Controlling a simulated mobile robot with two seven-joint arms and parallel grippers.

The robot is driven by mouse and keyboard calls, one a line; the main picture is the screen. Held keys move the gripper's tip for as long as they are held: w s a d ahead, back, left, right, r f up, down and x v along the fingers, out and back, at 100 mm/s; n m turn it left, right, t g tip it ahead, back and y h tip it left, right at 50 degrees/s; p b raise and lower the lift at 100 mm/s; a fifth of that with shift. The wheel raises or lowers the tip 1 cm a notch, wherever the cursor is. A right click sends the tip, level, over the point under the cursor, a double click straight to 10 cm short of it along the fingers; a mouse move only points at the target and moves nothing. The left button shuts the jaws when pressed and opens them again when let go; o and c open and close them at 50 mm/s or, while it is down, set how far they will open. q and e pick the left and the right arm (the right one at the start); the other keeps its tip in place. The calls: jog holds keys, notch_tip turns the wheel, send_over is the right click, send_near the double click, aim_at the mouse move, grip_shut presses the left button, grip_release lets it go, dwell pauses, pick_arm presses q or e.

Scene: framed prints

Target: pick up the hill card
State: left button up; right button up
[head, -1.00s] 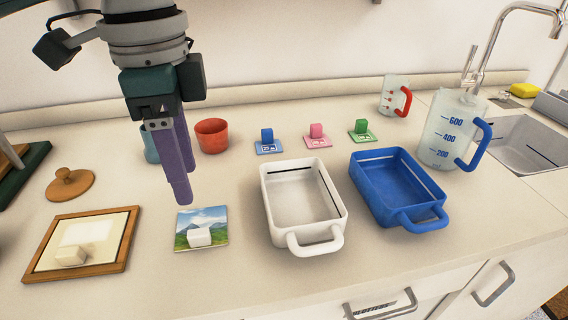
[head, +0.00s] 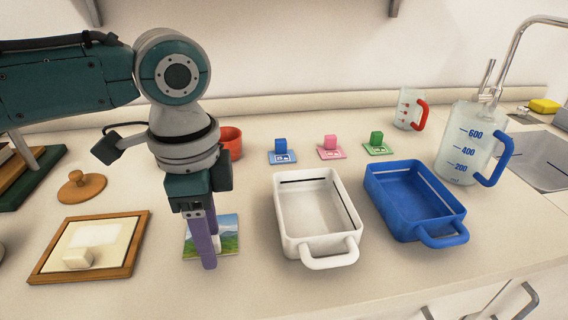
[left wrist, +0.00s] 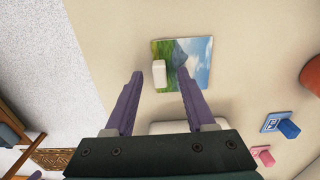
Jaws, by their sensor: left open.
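The hill card (head: 231,228), a small square print of green hills, a mountain and blue sky, lies flat on the counter in the head view. My left gripper (head: 212,252) is over it, fingers pointing down, and covers much of the card and most of its white block. In the left wrist view the card (left wrist: 199,52) lies ahead of the fingers, and its white block (left wrist: 159,74) appears between the two fingertips (left wrist: 159,72). The left gripper is open and empty. I cannot tell its exact height above the card. My right gripper is not in view.
A wooden frame (head: 128,246) with a pale panel lies left of the card. A white tray (head: 290,230) and a blue tray (head: 388,207) stand to the right. A red cup (head: 232,142) is behind the arm. The counter in front of the card is clear.

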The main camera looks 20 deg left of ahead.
pick_arm(q)
grip_shut()
jog(key=shift+r, duration=0.15)
dwell(0.5)
